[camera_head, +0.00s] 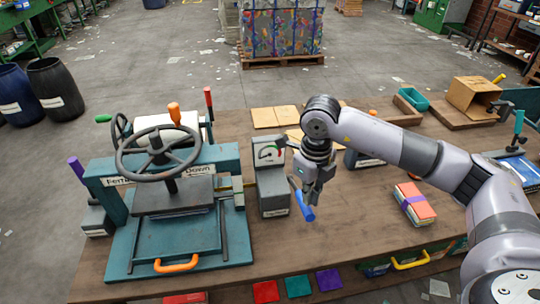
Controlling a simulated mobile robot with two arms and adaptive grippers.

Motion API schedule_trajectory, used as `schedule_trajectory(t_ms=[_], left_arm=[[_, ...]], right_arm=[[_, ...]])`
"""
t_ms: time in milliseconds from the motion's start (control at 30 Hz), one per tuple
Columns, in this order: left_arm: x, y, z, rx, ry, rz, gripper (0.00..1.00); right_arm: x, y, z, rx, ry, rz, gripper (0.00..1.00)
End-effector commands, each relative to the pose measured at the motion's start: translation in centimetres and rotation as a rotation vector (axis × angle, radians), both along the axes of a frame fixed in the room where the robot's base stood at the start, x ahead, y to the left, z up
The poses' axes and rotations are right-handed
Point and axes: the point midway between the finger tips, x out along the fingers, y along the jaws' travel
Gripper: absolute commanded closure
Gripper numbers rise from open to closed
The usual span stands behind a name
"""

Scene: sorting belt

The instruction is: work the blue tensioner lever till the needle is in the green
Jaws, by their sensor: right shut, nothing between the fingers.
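The blue tensioner lever (304,205) slants down to the right beside a grey box (273,190) on the workbench. My left gripper is out of view.
A teal press with a large handwheel (158,148) stands left of the gauge box. Coloured squares (298,287) lie along the front edge. The bench top (350,225) between is mostly clear.

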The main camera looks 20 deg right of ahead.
Motion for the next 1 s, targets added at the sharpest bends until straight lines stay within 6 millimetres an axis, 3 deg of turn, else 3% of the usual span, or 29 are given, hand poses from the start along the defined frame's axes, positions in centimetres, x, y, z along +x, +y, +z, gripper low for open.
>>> schedule_trajectory(t_ms=[1000], left_arm=[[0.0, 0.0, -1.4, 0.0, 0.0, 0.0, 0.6]], right_arm=[[0.0, 0.0, -1.6, 0.0, 0.0, 0.0, 1.0]])
